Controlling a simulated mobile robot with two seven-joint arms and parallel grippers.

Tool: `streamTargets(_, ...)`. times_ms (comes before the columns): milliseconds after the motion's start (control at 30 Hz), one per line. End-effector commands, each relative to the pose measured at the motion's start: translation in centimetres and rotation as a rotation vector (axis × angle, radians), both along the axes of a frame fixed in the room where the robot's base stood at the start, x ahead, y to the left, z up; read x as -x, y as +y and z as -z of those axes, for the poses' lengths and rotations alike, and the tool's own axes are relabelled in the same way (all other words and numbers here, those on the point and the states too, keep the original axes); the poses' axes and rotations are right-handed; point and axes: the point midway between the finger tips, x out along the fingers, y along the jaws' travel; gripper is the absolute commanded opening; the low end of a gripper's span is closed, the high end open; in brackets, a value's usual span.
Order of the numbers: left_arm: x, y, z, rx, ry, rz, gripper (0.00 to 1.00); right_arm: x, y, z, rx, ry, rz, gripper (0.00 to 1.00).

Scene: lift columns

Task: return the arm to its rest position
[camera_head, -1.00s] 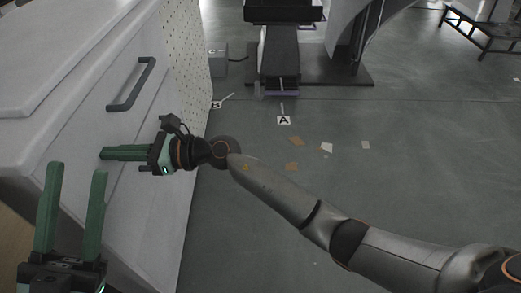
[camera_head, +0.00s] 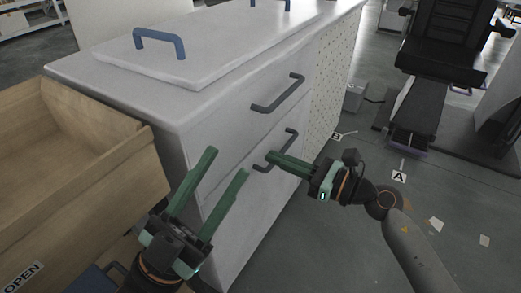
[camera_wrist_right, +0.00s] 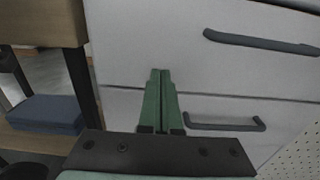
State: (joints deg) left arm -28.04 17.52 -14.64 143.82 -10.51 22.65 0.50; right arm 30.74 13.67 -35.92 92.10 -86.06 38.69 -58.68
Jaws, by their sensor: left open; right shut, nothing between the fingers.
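My right gripper (camera_head: 272,158) is shut and empty, in front of the white cabinet (camera_head: 225,125). In the head view its fingertips overlap the lower dark handle (camera_head: 290,140); whether they touch it is unclear. In the right wrist view the two green fingers (camera_wrist_right: 160,75) lie together, pointing at the drawer fronts (camera_wrist_right: 140,40), with the lower handle (camera_wrist_right: 225,125) to their right. My left gripper (camera_head: 226,162) is open and empty, near the cabinet's left corner, its fingers pointing up and apart.
An open wooden drawer (camera_head: 75,150) with an OPEN label juts out at the left. An upper handle (camera_head: 280,95) and a lid with blue handles (camera_head: 160,42) are on the cabinet. A black chair (camera_head: 440,45) stands at the back right. The floor (camera_head: 350,225) at right has free room.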

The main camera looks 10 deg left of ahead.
Motion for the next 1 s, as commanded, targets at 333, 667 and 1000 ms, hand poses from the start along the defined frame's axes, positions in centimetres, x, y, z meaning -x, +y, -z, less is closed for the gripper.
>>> streamTargets(333,0.0,0.2,-0.9,0.008,-0.005,0.001,0.44,1.5,-4.6,0.0,-0.001,0.002,-0.001,0.0)
streamTargets(667,0.1,0.1,-0.9,-0.001,-0.01,0.004,0.44,4.1,-4.8,-1.1,-0.15,0.15,-0.026,0.0)
streamTargets(1000,0.0,0.1,-0.9,0.002,-0.008,0.003,0.44,14.1,-10.5,-9.4,-0.996,1.073,-0.288,0.0)
